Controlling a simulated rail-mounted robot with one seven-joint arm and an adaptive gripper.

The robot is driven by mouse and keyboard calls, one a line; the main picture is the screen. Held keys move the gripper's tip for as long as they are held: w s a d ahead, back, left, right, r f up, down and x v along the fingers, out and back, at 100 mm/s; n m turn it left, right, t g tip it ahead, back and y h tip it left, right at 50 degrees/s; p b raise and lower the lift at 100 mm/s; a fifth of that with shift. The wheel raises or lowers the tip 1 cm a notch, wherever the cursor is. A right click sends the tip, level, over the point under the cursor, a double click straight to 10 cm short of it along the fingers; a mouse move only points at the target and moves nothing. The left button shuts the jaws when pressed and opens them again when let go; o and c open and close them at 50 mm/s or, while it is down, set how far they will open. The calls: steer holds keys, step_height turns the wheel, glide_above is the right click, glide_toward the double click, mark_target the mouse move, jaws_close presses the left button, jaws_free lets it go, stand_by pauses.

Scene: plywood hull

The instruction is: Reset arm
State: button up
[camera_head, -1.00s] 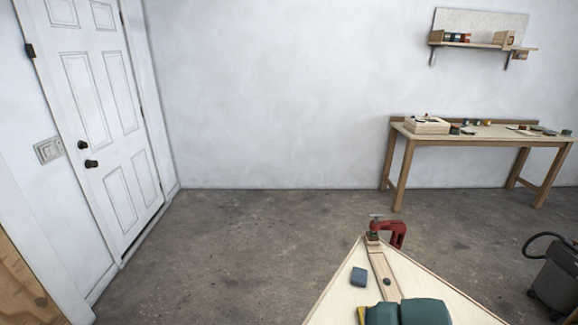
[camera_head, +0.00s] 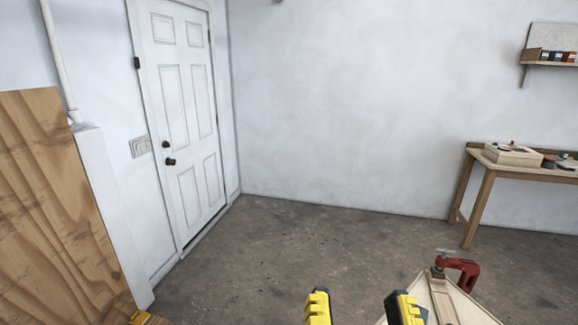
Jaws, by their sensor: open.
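My gripper (camera_head: 362,304) shows at the bottom of the head view as two yellow and black fingertips. The fingers stand apart with nothing seen between them, so it is open. The right finger overlaps the left edge of the plywood hull (camera_head: 466,312) in the picture; I cannot tell whether they touch. The rest of my arm is out of view below.
A red clamp (camera_head: 463,270) sits at the hull's far tip. A wooden workbench (camera_head: 530,172) with a box stands at right, below a shelf (camera_head: 552,62). A white door (camera_head: 182,110) and a plywood sheet (camera_head: 55,210) are at left. The floor (camera_head: 310,245) between is clear.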

step_height(320, 180, up, 33)
steer(key=n+p, duration=0.1)
steer(key=p, duration=3.1)
steer(key=shift+t, duration=0.3)
steer(key=shift+r, duration=0.1)
